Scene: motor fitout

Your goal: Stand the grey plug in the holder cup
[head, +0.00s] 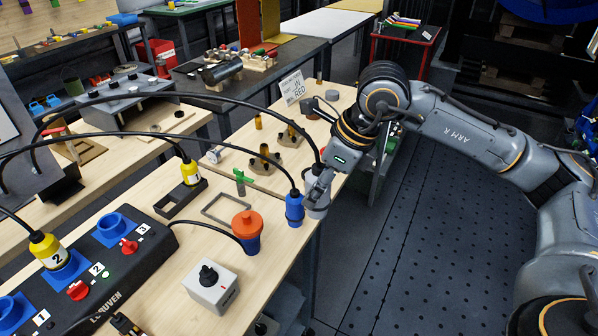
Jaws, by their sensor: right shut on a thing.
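My right gripper (318,186) is at the right edge of the light wooden table, pointing down. It is shut on the grey plug, which the fingers largely hide; a black cable (317,151) runs down to it from the upper left. My left gripper is not in view.
An orange-topped blue connector (247,226), a grey switch box (211,287), a flat grey frame (231,209) and a green part (241,181) are on the table. Cables arch over the table. Dark floor lies right.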

